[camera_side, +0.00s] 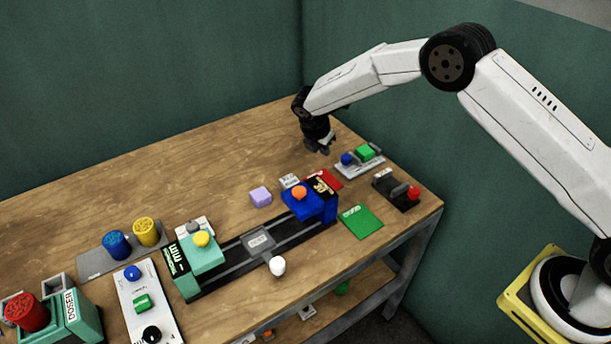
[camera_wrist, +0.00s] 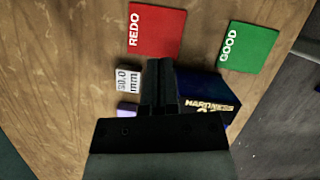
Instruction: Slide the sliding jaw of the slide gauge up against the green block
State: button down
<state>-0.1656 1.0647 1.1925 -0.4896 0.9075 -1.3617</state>
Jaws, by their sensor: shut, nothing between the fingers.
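A green block (camera_side: 366,152) sits on a small light-grey fixture (camera_side: 361,169) near the table's right back edge, with a blue knob (camera_side: 346,158) at its left. This looks like the slide gauge, with the blue knob on its sliding jaw; a small gap seems to show between knob and block, but contact is too small to tell. My gripper (camera_side: 319,147) is shut and empty, above the table to the left of and behind the fixture. In the wrist view my shut fingers (camera_wrist: 158,70) point between a red card and a blue press; the green block is not visible there.
A rail with a teal press (camera_side: 201,258) and a blue press (camera_side: 309,206) carries a white-knobbed carriage (camera_side: 277,266). A red REDO card (camera_wrist: 157,30), a green GOOD card (camera_wrist: 248,46) and a black red-knobbed box (camera_side: 396,190) lie near the fixture. The back table is clear.

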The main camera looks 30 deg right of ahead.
aim_at(349, 160)
jog(key=x, duration=1)
jog(key=shift+f, duration=0.15)
jog(key=shift+w+d, duration=0.25)
jog(key=shift+d, duration=0.85)
jog(key=shift+w+d, duration=0.2)
jog(key=shift+d, duration=0.65)
